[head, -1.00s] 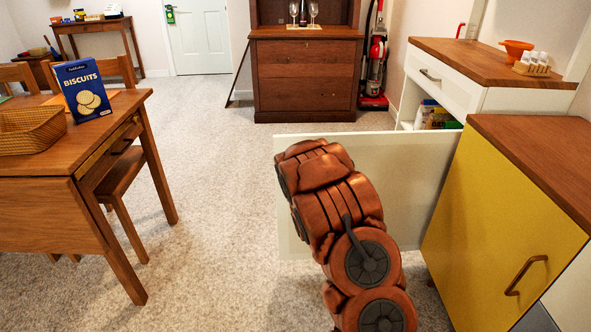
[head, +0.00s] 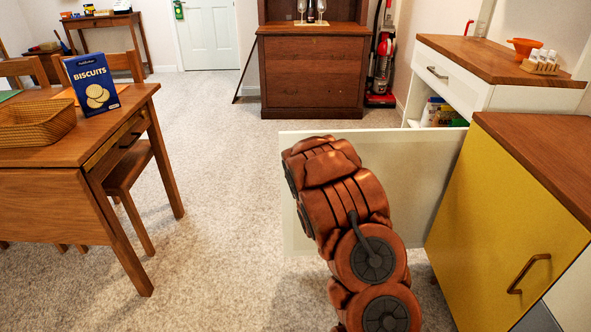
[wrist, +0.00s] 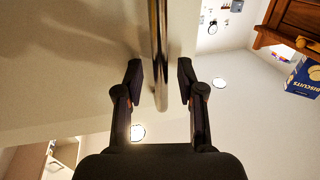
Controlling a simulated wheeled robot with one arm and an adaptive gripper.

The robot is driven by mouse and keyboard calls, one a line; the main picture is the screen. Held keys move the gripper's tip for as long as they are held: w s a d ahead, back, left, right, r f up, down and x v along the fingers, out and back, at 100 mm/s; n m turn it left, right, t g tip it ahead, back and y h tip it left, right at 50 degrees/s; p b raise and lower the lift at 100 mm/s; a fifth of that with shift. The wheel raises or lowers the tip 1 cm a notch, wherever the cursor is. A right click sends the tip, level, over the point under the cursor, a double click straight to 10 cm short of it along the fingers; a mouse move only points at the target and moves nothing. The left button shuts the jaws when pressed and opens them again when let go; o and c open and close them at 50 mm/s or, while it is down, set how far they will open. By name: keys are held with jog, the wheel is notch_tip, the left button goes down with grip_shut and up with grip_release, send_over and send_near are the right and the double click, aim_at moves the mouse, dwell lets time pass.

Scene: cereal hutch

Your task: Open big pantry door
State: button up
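The big pantry door is the cream panel (head: 420,170) in the head view. It stands swung out from the white cabinet, across the floor behind my arm. My arm covers part of its face. My gripper is hidden in the head view. In the wrist view my gripper (wrist: 160,82) has its two dark fingers apart, on either side of a thin shiny bar (wrist: 160,50), which looks like the door's handle. Gaps show between the bar and both fingers. A broad cream surface fills the left of that view.
The white cabinet (head: 452,75) shows groceries inside. A yellow cabinet (head: 500,215) stands close at right. A wooden table (head: 55,153) with a biscuits box (head: 93,85) and a basket (head: 35,122) is at left. Carpet between table and door is clear.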

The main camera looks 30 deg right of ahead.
jog(key=v, duration=0.7)
jog(key=shift+s, duration=0.25)
jog(key=shift+a+r, duration=0.1)
dwell(0.5)
jog(key=s+a+r+g+y+p, duration=0.1)
jog(key=s+a+r+g+p, duration=0.4)
jog(key=r+p, duration=0.35)
jog(key=s+a+r+g+p, duration=0.45)
jog(key=r+p, duration=0.25)
jog(key=r, duration=0.2)
jog(key=s+a+r+n+g+y+p, duration=0.1)
jog(key=s+a+r+g+p, duration=0.2)
jog(key=s+r, duration=0.4)
jog(key=s+a+r+n+g+y+p, duration=0.1)
jog(key=s+a+r+g+p, duration=0.2)
jog(key=s, duration=1.3)
jog(key=s+a+r+n+g+y+p, duration=0.1)
jog(key=s+a+r+g+p, duration=0.2)
jog(key=s+a+r+p, duration=0.5)
jog(key=s+r+p, duration=0.1)
jog(key=s+r, duration=0.3)
jog(key=shift+g+y, duration=0.3)
jog(key=shift+g, duration=0.05)
